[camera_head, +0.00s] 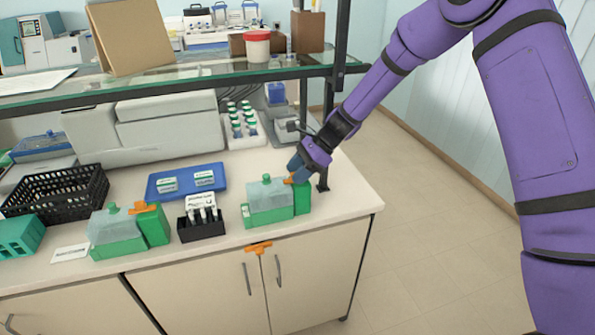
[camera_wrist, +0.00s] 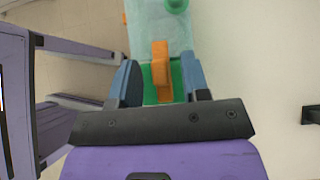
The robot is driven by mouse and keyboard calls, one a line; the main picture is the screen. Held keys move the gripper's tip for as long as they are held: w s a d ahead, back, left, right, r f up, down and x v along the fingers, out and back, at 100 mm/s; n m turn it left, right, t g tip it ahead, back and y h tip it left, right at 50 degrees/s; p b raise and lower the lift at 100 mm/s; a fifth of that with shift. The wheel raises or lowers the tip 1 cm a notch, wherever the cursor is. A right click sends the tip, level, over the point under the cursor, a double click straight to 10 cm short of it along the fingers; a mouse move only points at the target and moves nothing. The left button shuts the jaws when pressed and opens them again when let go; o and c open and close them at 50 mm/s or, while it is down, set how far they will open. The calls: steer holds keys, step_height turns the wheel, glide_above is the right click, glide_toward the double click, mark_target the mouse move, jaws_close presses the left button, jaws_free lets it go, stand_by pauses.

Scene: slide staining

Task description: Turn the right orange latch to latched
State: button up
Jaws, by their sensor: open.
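The right orange latch (camera_head: 289,181) sits on the green end of the right staining box (camera_head: 270,203), which has a clear, pale lid with a green knob. My gripper (camera_head: 299,165) is at that latch, reaching down from the upper right, and partly hides it. In the wrist view, the latch (camera_wrist: 161,72) is an upright orange bar between the two blue fingers of my open gripper (camera_wrist: 160,82). Narrow green gaps show on both sides of the bar, so neither finger visibly touches it. The left box (camera_head: 118,241) has its own orange latch (camera_head: 143,208).
A black slide holder (camera_head: 201,230) stands between the boxes, with a blue tray (camera_head: 160,191) behind. An orange T-shaped piece (camera_head: 258,247) is at the counter's front edge. A glass shelf (camera_head: 200,83) with a black post is close to my arm. The counter's right corner is clear.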

steer(key=v, duration=1.1)
steer(key=shift+f, duration=0.1)
